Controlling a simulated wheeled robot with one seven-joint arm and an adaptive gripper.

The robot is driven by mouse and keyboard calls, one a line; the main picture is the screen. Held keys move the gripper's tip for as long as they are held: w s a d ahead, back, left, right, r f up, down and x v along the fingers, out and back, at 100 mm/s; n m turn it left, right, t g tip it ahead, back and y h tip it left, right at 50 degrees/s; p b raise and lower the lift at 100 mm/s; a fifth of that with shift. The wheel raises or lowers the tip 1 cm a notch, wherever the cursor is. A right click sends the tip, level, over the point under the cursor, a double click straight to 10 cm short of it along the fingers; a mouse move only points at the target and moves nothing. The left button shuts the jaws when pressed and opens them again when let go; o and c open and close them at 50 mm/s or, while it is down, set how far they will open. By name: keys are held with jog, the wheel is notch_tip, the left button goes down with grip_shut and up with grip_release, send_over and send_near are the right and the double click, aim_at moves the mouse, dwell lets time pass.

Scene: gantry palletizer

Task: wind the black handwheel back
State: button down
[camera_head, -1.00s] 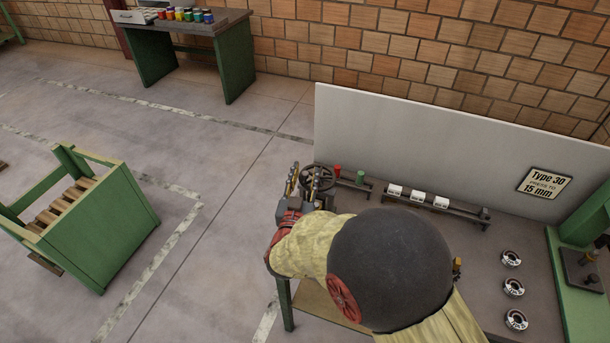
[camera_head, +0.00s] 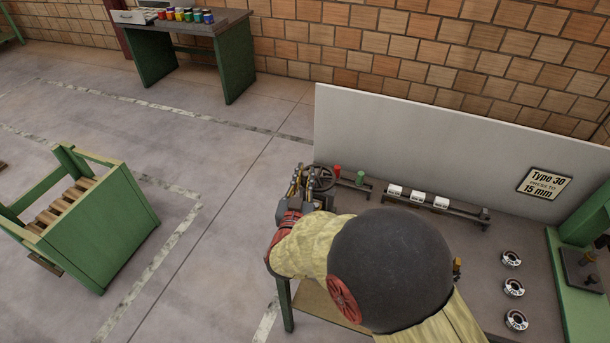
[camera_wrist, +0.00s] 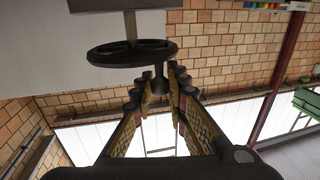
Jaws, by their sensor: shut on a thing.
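The black handwheel (camera_head: 322,178) stands at the left end of the workbench, by the back panel. In the wrist view the handwheel (camera_wrist: 120,55) is at the upper left, and its dark handle (camera_wrist: 169,82) hangs from the rim. My gripper (camera_head: 303,177) is at the left side of the wheel. In the wrist view my gripper (camera_wrist: 161,84) has its padded fingers on either side of the handle, shut on it. The exact contact is partly hidden by the fingers. My arm hides the bench below the wheel in the head view.
A red piece (camera_head: 337,171) and a green piece (camera_head: 360,177) stand just right of the wheel. White blocks (camera_head: 418,197) sit on a rail further right. A grey panel (camera_head: 420,140) closes the bench's back. Floor left of the bench is clear up to a green crate (camera_head: 100,235).

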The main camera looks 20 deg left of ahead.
aim_at(317, 187)
jog(key=shift+d, duration=0.1)
